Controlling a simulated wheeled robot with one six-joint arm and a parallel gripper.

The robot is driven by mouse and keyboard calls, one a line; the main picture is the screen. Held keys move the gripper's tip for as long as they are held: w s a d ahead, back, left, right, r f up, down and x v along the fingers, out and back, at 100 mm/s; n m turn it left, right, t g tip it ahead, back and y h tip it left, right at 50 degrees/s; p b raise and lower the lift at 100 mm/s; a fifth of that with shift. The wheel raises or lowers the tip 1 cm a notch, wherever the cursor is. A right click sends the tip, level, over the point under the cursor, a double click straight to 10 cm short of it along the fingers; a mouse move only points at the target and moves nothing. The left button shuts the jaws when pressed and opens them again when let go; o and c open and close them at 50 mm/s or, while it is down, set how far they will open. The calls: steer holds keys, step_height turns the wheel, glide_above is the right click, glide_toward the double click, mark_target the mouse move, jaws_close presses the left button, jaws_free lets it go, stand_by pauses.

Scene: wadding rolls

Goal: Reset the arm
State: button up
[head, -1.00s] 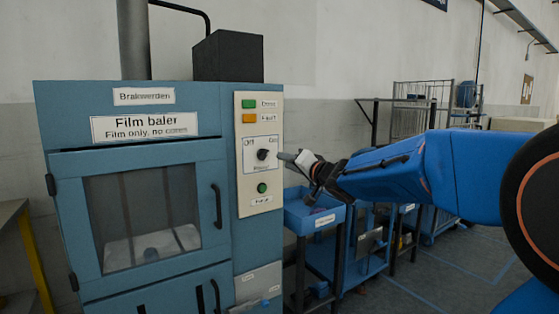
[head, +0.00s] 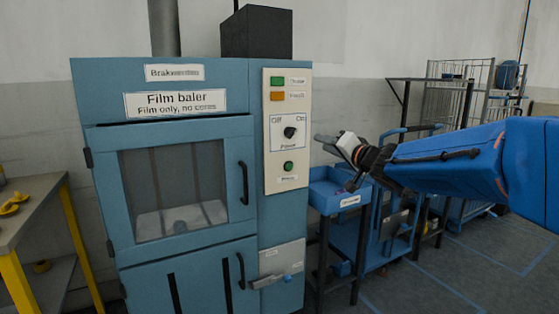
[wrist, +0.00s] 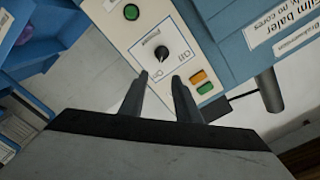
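My gripper (head: 318,138) is in front of the control panel of the blue film baler, to the right of the black power knob (head: 290,132) in the head view. In the wrist view the two fingers of my gripper (wrist: 160,77) stand apart with nothing between them. The knob (wrist: 161,53) lies beyond the fingertips and looks clear of them. It sits between the Off and On labels; I cannot tell surely which way it points. My blue arm reaches in from the right in the head view.
The baler's window door (head: 180,185) is shut. A blue tray on a stand (head: 335,198) is just below and behind my gripper. Wire cage trolleys (head: 458,95) stand at the back right. A yellow-legged table (head: 35,205) is at left. The right-hand floor shows open room.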

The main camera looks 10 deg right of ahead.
steer(key=s+d+f+g+h, duration=0.2)
steer(key=s+d+f+h, duration=0.2)
steer(key=s+f, duration=0.3)
steer(key=s+d+f+g+h, duration=0.3)
steer(key=s+f+h, duration=0.15)
steer(key=s, duration=0.45)
steer(key=s+a+f+n+g+y, duration=0.1)
steer(key=s+a+f+n+g, duration=0.1)
steer(key=s+f, duration=0.6)
steer(key=s+a+f+n+g+y, duration=0.2)
steer(key=s+f, duration=0.6)
steer(key=s, duration=0.8)
steer(key=a+n+g, duration=0.1)
steer(key=a+g, duration=0.1)
steer(key=g, duration=0.1)
steer(key=shift+f+n, duration=0.3)
steer(key=shift+f, duration=0.05)
